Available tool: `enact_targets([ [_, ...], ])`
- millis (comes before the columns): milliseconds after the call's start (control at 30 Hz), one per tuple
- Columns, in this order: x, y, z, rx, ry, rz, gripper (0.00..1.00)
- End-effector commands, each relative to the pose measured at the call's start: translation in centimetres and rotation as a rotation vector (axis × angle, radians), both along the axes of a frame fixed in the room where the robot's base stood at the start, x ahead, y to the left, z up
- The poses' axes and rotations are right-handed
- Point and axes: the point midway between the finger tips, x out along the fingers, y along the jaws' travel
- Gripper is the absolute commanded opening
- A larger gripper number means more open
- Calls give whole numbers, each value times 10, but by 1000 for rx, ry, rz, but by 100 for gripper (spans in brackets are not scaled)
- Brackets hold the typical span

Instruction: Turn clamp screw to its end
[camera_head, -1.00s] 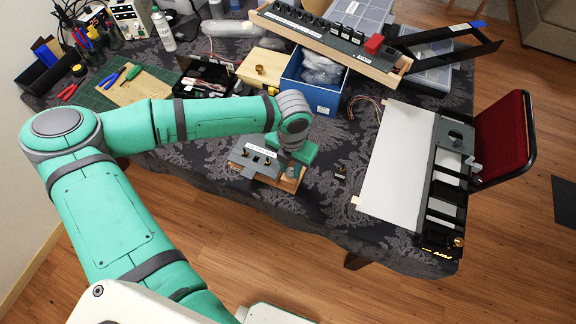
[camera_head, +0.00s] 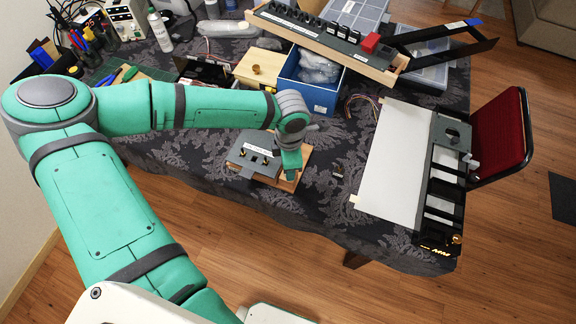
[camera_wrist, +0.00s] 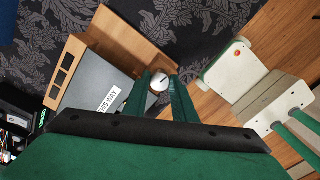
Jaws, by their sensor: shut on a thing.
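The clamp screw (camera_wrist: 159,83) is a round pale knob with a dark mark on its face, seen in the wrist view. My gripper (camera_wrist: 160,82) has its two green fingers closed on either side of this knob. In the head view my gripper (camera_head: 291,168) points down at the right part of a small grey panel (camera_head: 250,150) on a wooden base (camera_head: 285,184). The panel also shows in the wrist view (camera_wrist: 88,85) with a white label. The gripper hides the knob in the head view.
A blue box (camera_head: 310,84) stands behind the panel, and a wooden box (camera_head: 262,68) is left of it. A white board with a black frame (camera_head: 395,165) lies to the right.

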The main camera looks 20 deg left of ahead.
Motion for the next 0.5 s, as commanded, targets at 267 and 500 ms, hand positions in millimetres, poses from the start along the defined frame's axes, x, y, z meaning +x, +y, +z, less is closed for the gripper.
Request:
enact_targets([
  [267,-2,1,0,2,3,-147,2],
  [500,-1,1,0,4,2,-206,2],
])
